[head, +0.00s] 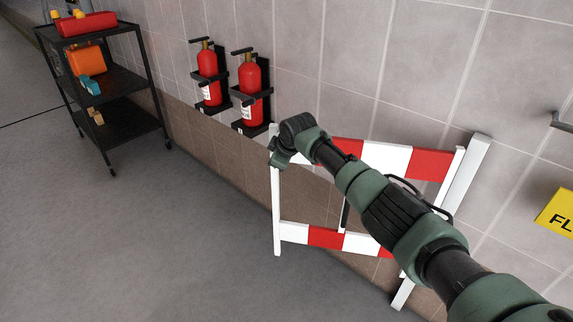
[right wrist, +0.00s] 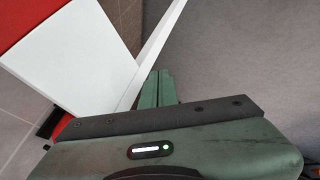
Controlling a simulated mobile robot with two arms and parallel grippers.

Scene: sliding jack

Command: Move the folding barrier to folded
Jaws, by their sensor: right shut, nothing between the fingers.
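The folding barrier (head: 432,163) stands by the tiled wall in the head view, with red and white boards between white posts. Its left post (head: 276,210) stands out from the wall, and its right side is near the wall with a slanted white leg. My right gripper (head: 279,158) is shut and empty by the upper part of the left post. In the right wrist view the closed fingers (right wrist: 158,88) are beside the white edge of the barrier (right wrist: 85,50); contact is unclear. My right arm hides the barrier's middle. My left gripper is not in view.
Two red fire extinguishers (head: 207,78) hang on the wall left of the barrier. A black shelf cart (head: 120,85) with orange and red items stands further left. A yellow sign (head: 556,212) is at the right. The grey floor left of the barrier is clear.

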